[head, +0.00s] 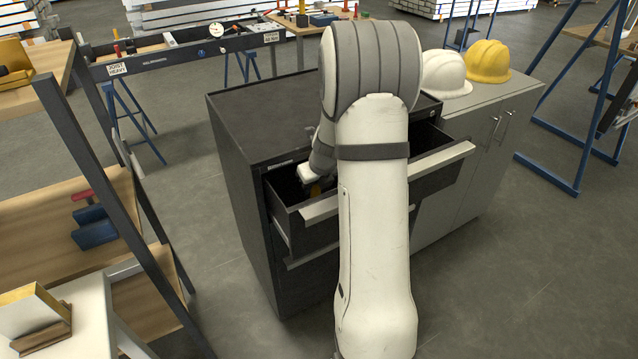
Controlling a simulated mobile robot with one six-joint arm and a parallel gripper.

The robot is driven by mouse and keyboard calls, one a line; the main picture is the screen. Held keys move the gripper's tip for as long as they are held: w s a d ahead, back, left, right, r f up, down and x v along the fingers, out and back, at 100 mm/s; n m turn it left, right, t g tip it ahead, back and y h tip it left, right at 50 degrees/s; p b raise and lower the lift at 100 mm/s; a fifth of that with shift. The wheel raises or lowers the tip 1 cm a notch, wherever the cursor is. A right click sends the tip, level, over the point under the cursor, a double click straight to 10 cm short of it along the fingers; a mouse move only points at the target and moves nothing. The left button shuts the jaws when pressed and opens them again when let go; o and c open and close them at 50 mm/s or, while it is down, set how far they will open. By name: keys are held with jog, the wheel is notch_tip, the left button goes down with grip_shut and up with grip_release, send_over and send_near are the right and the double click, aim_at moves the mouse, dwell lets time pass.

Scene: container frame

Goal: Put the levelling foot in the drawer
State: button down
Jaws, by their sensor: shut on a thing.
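The top drawer (440,160) of the dark grey cabinet is pulled open; its light front edge shows on both sides of my arm. My gripper (314,188) points down into the left part of the open drawer, partly hidden by my arm and the drawer front. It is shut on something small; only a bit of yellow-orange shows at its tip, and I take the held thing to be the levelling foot. Its shape and whether it touches the drawer floor cannot be made out.
The cabinet top (265,110) is bare. A white helmet (444,74) and a yellow helmet (488,62) sit on the grey cupboard to the right. Floor in front is clear.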

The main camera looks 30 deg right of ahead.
jog(key=c, duration=1.1)
grip_release()
jog(key=shift+f, duration=0.1)
